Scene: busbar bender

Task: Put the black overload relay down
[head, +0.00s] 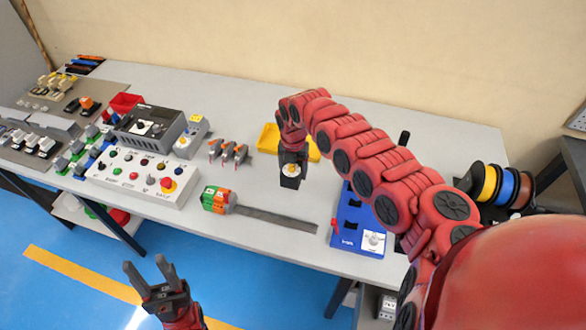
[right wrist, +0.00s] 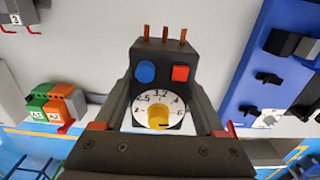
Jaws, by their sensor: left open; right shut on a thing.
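The black overload relay (head: 291,180) is held in my right gripper (head: 293,158) above the bench in the head view. In the right wrist view the relay (right wrist: 160,85) stands between the two fingers (right wrist: 165,115). It shows a blue button, a red button, a white dial with a yellow knob, and several copper prongs at its top. The right gripper is shut on it. My left gripper (head: 156,280) is open and empty, in front of the bench over the blue floor.
The grey bench (head: 270,235) has free room around the relay. Nearby are a yellow tray (head: 268,138), a blue bender (head: 350,225), a flat grey bar (head: 275,218) with orange and green terminal blocks (head: 216,199), and a white button panel (head: 135,178). Cable spools (head: 490,183) stand right.

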